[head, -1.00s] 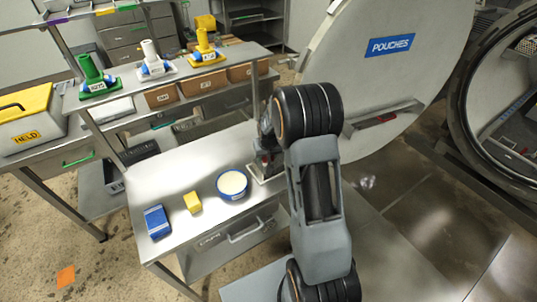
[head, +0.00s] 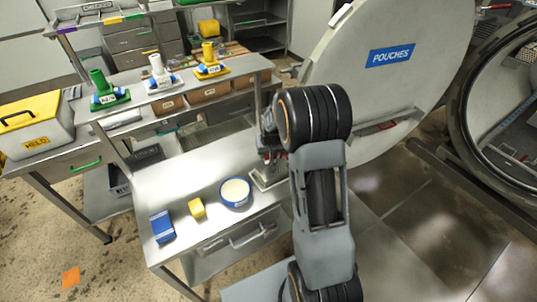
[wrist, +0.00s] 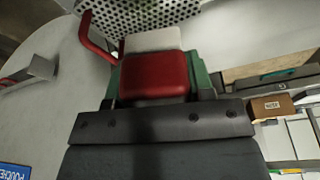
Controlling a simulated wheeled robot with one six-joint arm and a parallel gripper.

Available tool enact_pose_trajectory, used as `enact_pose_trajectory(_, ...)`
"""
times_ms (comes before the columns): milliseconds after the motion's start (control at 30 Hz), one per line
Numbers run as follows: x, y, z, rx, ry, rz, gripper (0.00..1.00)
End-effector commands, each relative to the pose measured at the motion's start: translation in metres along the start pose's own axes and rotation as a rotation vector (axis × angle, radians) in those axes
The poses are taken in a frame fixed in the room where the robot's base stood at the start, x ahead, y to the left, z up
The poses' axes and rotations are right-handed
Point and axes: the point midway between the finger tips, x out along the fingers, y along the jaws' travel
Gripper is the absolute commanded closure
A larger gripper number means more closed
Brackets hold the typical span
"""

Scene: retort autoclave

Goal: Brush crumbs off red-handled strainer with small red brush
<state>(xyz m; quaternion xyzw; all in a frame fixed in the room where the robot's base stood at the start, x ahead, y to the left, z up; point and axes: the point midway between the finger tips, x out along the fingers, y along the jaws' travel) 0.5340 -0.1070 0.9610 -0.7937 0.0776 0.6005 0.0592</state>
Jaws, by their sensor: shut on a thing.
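In the wrist view, my gripper (wrist: 163,82) is shut on a small brush, its red block (wrist: 154,76) between the greenish fingers. A pale beige part of the brush (wrist: 152,40), probably its bristles, reaches toward a perforated metal strainer (wrist: 178,12) at the top edge. The strainer's bent red handle (wrist: 93,38) shows left of the brush. The brush overlaps the strainer in the picture; I cannot tell whether they touch. In the head view, my gripper (head: 269,155) is mostly hidden by my arm, and I cannot make out the brush or strainer there.
A steel bench (head: 165,185) holds a blue box (head: 162,228), a yellow block (head: 197,208) and a blue-rimmed bowl (head: 236,192). A shelf behind carries green, white and yellow holders. The large round POUCHES door (head: 400,90) stands close to the right of my arm.

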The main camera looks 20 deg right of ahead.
Motion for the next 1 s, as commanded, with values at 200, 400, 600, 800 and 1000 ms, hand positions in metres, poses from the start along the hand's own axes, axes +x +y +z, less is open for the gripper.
enact_pose_trajectory(200, 0.000, 0.000, 0.000, 0.000, 0.000, 0.000, 0.77)
enact_pose_trajectory(400, -0.005, 0.000, -0.001, 0.000, 0.000, 0.000, 0.77)
enact_pose_trajectory(600, -0.020, 0.000, -0.006, 0.000, 0.000, 0.000, 0.77)
enact_pose_trajectory(800, -0.030, 0.000, -0.008, 0.000, 0.000, 0.000, 0.77)
enact_pose_trajectory(1000, -0.029, 0.000, -0.008, 0.000, 0.000, 0.000, 0.77)
